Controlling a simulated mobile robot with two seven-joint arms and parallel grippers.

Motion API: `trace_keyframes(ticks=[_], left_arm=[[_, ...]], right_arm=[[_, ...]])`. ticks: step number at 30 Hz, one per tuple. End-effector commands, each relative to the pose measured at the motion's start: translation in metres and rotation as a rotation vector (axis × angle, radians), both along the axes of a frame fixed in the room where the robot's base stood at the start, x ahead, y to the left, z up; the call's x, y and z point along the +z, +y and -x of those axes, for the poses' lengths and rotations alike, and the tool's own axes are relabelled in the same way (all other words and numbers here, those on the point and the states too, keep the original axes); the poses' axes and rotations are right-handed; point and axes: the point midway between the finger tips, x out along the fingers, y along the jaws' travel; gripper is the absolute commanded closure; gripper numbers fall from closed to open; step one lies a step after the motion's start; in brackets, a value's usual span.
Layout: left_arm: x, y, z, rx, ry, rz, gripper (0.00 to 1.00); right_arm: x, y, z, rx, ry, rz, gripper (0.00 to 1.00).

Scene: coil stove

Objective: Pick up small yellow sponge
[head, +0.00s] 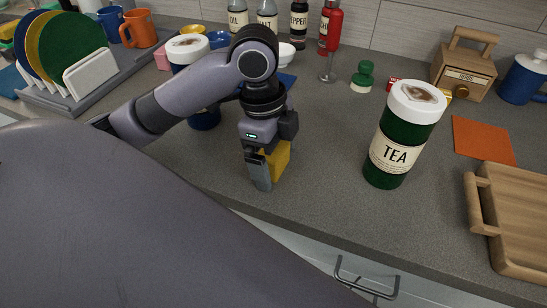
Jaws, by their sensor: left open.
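A small yellow sponge (279,158) is on the grey counter, near its front edge in the middle of the head view. It is partly hidden behind my left gripper (265,168). The left gripper points down at the sponge. One finger shows on the near left side of the sponge; the other finger is mostly hidden. The left gripper is open, and I cannot tell whether a finger touches the sponge. My right gripper is not in view.
A green TEA canister (389,155) stands to the right of the sponge. A wooden board (513,215) lies at the far right, and an orange cloth (482,139) behind it. A dish rack (110,85) stands at the left. The counter between gripper and TEA canister is clear.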

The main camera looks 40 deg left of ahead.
Motion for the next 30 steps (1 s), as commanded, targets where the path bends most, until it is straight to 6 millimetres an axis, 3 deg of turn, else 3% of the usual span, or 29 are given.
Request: trace_keyframes(ticks=[5,10,11,23,30], left_arm=[[0.0,0.0,0.0,-0.001,0.0,0.0,0.04],[0.0,0.0,0.0,-0.001,0.0,0.0,0.56],[0.0,0.0,0.0,-0.001,0.0,0.0,0.59],[0.006,0.0,-0.001,-0.001,-0.002,0.0,0.59],[0.041,0.0,-0.001,-0.002,-0.006,-0.002,0.59]], right_arm=[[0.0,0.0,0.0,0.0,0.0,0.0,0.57],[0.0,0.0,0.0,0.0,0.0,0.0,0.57],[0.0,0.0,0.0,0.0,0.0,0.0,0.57],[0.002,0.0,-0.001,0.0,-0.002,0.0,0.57],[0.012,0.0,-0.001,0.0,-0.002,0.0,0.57]])
